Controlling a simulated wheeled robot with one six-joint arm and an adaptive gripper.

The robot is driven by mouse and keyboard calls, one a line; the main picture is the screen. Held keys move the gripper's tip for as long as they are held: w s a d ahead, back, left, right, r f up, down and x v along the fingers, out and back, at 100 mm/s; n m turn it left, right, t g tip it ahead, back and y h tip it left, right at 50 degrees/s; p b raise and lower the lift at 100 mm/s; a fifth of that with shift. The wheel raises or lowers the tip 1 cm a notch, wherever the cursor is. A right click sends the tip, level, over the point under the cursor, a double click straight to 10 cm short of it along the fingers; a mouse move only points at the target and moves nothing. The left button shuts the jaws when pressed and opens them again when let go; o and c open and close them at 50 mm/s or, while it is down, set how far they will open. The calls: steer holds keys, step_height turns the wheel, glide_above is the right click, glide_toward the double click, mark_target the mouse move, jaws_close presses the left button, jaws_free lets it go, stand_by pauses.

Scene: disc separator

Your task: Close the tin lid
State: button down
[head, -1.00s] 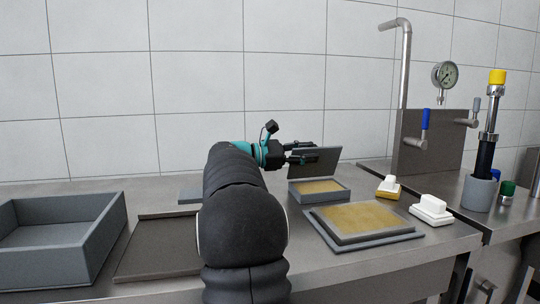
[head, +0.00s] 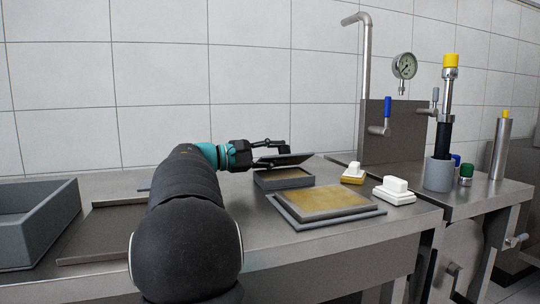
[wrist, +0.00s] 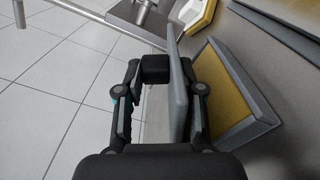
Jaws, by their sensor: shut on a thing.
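The grey tin (head: 284,182) with yellow-brown contents stands on the metal counter. It also shows in the wrist view (wrist: 238,122). Its grey lid (head: 288,159) is partly open, tilted at a low angle over the tin. In the wrist view the lid (wrist: 177,100) appears as a narrow slab between my fingers. My gripper (head: 270,153) is at the lid's left part, with a finger on either side, and is shut on it. In the wrist view my gripper (wrist: 172,72) covers part of the lid.
A flat plate with a yellow-brown panel (head: 325,202) lies in front of the tin. Two white-handled blocks, one yellow-based (head: 353,173) and one white (head: 394,191), sit to the right. A grey open box (head: 40,225) stands at left. A pipe and gauge (head: 404,66) rise behind.

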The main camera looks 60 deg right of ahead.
steer(key=shift+s+a+f, duration=0.1)
steer(key=shift+f, duration=0.3)
steer(key=c, duration=0.9)
jaws_free()
steer(key=shift+r, duration=0.1)
steer(key=shift+w+a, duration=0.3)
steer(key=shift+w, duration=0.1)
steer(key=v, duration=1.1)
